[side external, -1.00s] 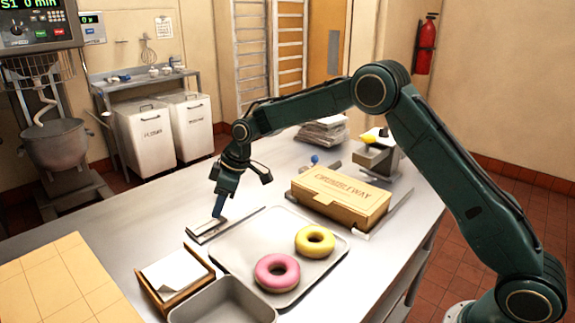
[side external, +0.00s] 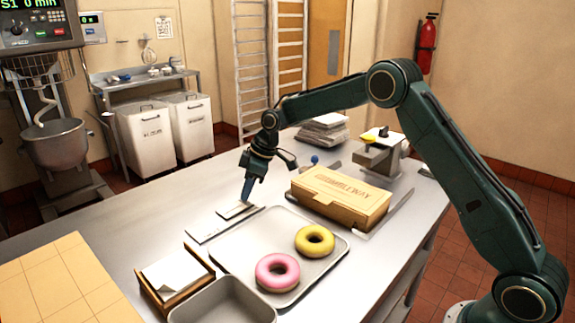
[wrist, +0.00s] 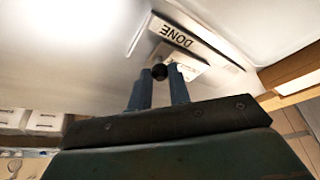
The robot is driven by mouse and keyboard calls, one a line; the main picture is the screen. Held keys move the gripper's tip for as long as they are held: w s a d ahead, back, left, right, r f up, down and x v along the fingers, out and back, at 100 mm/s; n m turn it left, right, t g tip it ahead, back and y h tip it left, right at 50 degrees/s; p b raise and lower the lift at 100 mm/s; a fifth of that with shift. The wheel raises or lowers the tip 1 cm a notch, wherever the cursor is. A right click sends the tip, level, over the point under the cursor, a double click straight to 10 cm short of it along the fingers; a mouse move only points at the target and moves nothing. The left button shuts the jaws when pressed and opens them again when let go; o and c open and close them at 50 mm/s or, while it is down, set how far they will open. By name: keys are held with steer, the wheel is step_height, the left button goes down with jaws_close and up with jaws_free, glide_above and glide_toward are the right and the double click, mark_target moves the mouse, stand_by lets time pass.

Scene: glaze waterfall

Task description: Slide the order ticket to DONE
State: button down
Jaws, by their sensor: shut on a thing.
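The order ticket, a small pale card (side external: 236,211), sits on a flat metal rail (side external: 204,234) on the steel table, toward the rail's far right end. In the wrist view, the ticket's pale card (wrist: 187,62) lies just below a plate with black DONE lettering (wrist: 177,35). A round black knob (wrist: 159,71) shows between my fingertips. My gripper (side external: 246,203) points down at the ticket and is shut on it, seemingly by the knob. My fingertips also show in the wrist view (wrist: 160,78). The ticket's exact contact with the DONE plate cannot be told.
A grey tray (side external: 235,250) with a pink donut (side external: 278,272) and a yellow donut (side external: 315,240) lies close in front of the rail. A cardboard box (side external: 340,197) is to the right. A wooden paper holder (side external: 205,283) stands in front.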

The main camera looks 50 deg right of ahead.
steer(key=shift+d, duration=1.4)
steer(key=c, duration=1.3)
jaws_free()
steer(key=shift+r, duration=0.1)
steer(key=v, duration=1.3)
steer(key=shift+r, duration=0.35)
steer(key=shift+s, duration=0.2)
